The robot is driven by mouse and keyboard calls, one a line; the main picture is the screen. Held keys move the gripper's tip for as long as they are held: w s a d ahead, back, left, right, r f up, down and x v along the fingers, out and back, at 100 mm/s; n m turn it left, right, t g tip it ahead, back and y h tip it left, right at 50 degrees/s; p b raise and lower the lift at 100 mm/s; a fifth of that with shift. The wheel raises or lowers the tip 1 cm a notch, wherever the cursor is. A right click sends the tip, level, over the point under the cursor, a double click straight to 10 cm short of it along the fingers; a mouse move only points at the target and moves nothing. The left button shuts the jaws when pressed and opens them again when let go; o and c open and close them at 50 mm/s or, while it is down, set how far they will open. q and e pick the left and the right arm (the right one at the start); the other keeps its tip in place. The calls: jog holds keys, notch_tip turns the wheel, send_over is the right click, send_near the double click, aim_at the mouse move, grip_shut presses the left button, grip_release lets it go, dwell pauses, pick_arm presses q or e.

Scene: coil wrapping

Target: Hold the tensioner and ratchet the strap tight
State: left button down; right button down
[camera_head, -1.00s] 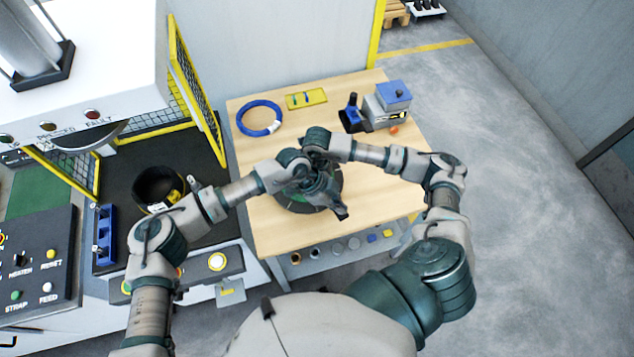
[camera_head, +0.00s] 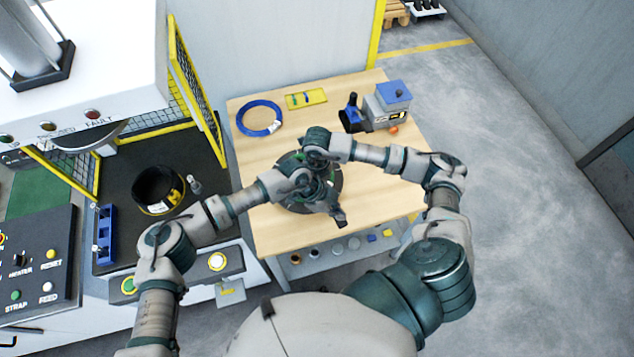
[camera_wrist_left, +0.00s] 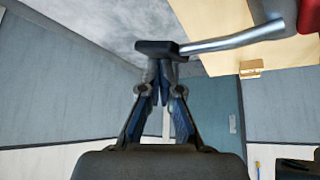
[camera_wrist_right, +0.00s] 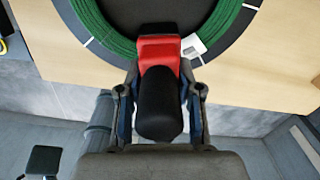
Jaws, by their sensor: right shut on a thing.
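My right gripper (camera_wrist_right: 160,90) is shut on the black handle. In the left wrist view a metal lever (camera_wrist_left: 230,40) runs from the red body at the top right to a black grip (camera_wrist_left: 155,48). My left gripper (camera_wrist_left: 160,66) has its fingertips close together at that grip and appears shut on it. In the head view my left gripper (camera_head: 338,216) hangs over the coil (camera_head: 295,207); my arms hide the tensioner there.
The wooden table (camera_head: 380,215) carries a blue ring (camera_head: 260,118), a yellow tray (camera_head: 306,98) and a grey and blue device (camera_head: 388,108) at the back. A machine with a black ring (camera_head: 158,190) and a yellow mesh guard (camera_head: 195,90) stands left.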

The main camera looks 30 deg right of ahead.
pick_arm(q)
jog(key=shift+w+f, duration=0.15)
jog(key=shift+f, duration=0.2)
pick_arm(e)
jog(key=shift+s+f, duration=0.2)
jog(key=shift+f, duration=0.15)
pick_arm(q)
jog(key=shift+r, duration=2.55)
pick_arm(e)
jog(key=shift+d, duration=0.1)
pick_arm(q)
jog(key=shift+r, duration=0.1)
notch_tip(320, 180, up, 5)
jog(key=shift+f, duration=0.1)
